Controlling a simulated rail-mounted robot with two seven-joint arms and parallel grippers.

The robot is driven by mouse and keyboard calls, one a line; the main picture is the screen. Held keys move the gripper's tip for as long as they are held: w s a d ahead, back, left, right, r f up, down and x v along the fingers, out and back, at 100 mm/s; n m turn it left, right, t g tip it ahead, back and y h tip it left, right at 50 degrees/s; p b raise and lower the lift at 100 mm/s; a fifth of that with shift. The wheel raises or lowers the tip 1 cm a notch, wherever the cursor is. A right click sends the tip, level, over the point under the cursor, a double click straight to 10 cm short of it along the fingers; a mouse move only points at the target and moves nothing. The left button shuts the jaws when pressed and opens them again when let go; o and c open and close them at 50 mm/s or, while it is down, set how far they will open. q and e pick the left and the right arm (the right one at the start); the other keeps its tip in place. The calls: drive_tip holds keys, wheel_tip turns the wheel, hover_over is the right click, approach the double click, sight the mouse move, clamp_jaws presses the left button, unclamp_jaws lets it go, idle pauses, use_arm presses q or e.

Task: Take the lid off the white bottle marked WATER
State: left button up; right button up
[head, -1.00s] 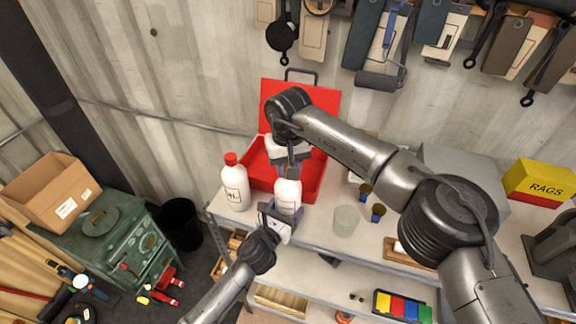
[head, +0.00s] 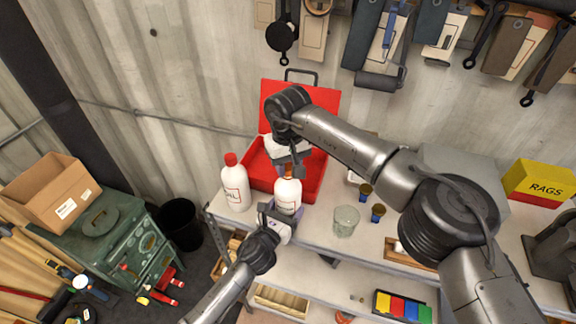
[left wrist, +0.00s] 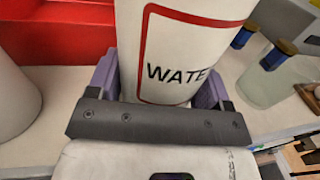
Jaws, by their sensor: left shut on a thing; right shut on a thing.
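The white bottle marked WATER (head: 287,194) stands upright at the front edge of the workbench. Its red-framed label fills the left wrist view (left wrist: 180,55). My left gripper (head: 272,212) is shut around the bottle's lower body, with a purple-grey finger on each side in the left wrist view (left wrist: 160,85). My right gripper (head: 290,168) comes down from above and is shut on the lid (head: 288,174). Only a small orange-brown bit of the lid shows below the fingers. Whether the lid is loose from the neck cannot be told.
A second white bottle with a red cap (head: 234,184) stands close on the left. An open red toolbox (head: 312,185) is right behind. A yellow RAGS box (head: 540,182) is far right.

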sight(288, 167)
drive_tip(key=shift+r, duration=0.9)
drive_tip(key=shift+r, duration=0.15)
drive_tip(key=shift+r, duration=1.9)
use_arm(q)
drive_tip(key=o, duration=1.7)
drive_tip(key=shift+o, duration=0.2)
drive_tip(key=b+v, duration=0.1)
drive_tip(key=v, duration=1.1)
use_arm(e)
drive_tip(key=shift+f, duration=0.7)
